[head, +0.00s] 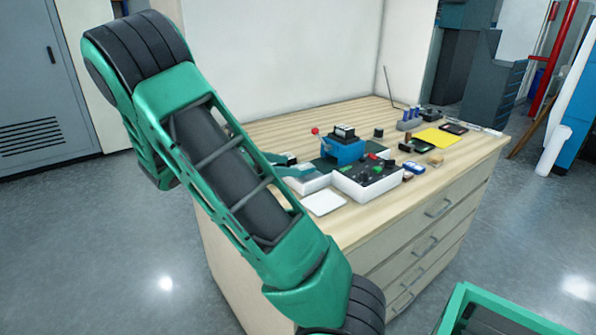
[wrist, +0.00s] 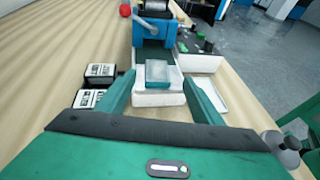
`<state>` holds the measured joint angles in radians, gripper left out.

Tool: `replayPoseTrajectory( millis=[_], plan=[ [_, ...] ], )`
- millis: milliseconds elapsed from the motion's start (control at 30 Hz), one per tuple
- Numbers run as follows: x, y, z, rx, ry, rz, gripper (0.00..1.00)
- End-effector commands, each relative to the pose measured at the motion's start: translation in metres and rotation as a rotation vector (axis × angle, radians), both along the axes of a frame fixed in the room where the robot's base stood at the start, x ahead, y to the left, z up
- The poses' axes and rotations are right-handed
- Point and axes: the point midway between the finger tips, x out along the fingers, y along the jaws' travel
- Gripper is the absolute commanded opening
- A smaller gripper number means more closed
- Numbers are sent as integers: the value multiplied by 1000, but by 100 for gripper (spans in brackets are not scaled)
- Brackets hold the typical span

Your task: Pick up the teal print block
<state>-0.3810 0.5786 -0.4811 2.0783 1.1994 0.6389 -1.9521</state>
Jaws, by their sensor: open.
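The teal print block (wrist: 165,78) shows in the wrist view as a small blocky piece with a pale greyish top and teal front. It sits on a white tray or base (wrist: 158,100). My gripper (wrist: 160,80) is open, with one teal finger on each side of the block and a visible gap on both sides. Whether the fingertips are level with the block's height I cannot tell. In the head view my arm hides much of the gripper, and the block is not clear there; the white tray (head: 312,184) shows beside the arm.
A blue press (head: 343,150) with a red-knobbed lever stands just beyond the tray. A white box of dark and green pieces (head: 367,190) is to its right. Two dark printed blocks (wrist: 97,75) lie left of my fingers. A white flat plate (head: 323,202) lies near the table edge.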

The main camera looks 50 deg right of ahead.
Motion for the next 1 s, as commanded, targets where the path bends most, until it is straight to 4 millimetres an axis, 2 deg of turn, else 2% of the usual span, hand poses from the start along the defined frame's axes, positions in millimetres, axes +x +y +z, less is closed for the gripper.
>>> replayPoseTrajectory(
  millis=[300, 433, 667, 867, 1000],
  plan=[
    [-11, -39, -15, -1, 2, -5, 61],
    [-14, -45, -18, 0, 0, -3, 61],
    [-14, -46, -18, 0, 0, -2, 61],
    [-14, -46, -18, 0, 0, -2, 15],
    [-14, -46, -18, 0, 0, -2, 13]
  ],
)
